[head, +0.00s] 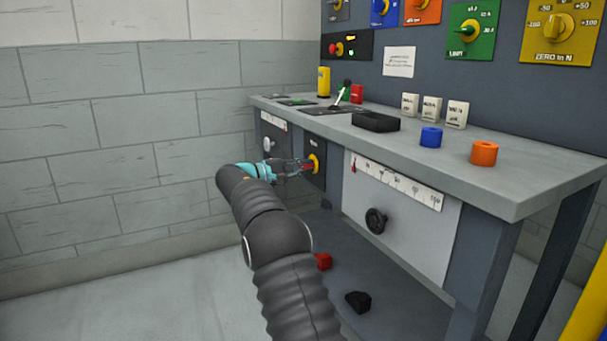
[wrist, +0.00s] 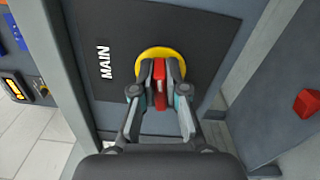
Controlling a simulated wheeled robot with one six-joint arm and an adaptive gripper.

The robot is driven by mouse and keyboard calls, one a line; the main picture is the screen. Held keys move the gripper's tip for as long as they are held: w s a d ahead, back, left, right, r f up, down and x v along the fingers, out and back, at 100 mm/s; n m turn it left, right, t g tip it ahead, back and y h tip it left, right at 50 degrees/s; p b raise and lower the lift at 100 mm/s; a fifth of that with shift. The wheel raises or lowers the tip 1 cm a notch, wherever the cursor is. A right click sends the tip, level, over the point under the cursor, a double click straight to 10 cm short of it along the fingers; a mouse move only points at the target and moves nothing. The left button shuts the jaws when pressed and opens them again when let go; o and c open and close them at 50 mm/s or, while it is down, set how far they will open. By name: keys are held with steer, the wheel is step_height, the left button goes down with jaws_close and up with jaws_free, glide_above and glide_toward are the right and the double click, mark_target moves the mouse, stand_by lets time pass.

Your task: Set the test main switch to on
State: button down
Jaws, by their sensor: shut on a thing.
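The main switch has a red handle on a yellow round base, set in a dark panel on the front of the console. In the wrist view the red handle (wrist: 159,82) stands between my fingers, and the yellow base (wrist: 152,53) shows behind it. The dark panel (wrist: 190,28) bears the word MAIN. My gripper (wrist: 158,75) is shut on the red handle. In the head view my gripper (head: 306,167) reaches the switch (head: 315,163) from the left, under the worktop. The handle's on or off marks do not show.
The grey worktop (head: 530,180) overhangs the switch. A white scale panel (head: 400,215) with a black knob (head: 376,221) is to the right. A red block (head: 323,261) and a black block (head: 358,301) lie on the lower shelf. Free floor lies left of my arm.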

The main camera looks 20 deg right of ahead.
steer(key=shift+f+m+b, duration=0.2)
steer(key=shift+m+b, duration=0.35)
steer(key=shift+m, duration=0.35)
steer(key=c, duration=1.2)
jaws_free()
steer(key=shift+r, duration=0.1)
steer(key=a, duration=1.2)
steer(key=shift+s, duration=0.25)
